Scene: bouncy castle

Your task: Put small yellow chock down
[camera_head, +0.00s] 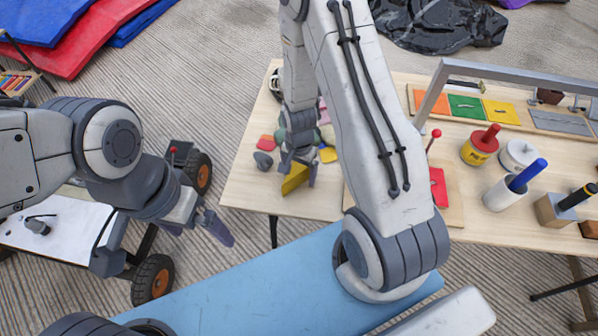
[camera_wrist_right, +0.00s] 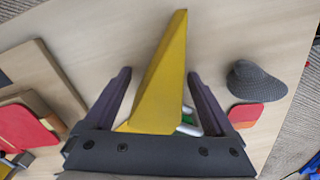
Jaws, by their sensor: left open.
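The small yellow chock (camera_head: 295,178) is a wedge at the front of the left part of the wooden table, seemingly resting on the top. In the right wrist view the chock (camera_wrist_right: 163,75) lies between the fingers of my right gripper (camera_wrist_right: 161,88). Those fingers are spread, with a clear gap between the chock and the left finger; the right finger is close to it. In the head view my right gripper (camera_head: 299,170) points down around the chock and partly hides it. My left gripper (camera_head: 200,225) is open and empty, away from the table at the left.
A grey domed piece (camera_wrist_right: 256,82) and a red block (camera_wrist_right: 244,115) lie near the right finger. The wooden table (camera_head: 240,190) holds coloured panels, a yellow tin (camera_head: 478,150) and a metal frame. A wheeled cart (camera_head: 155,278) stands below my left gripper.

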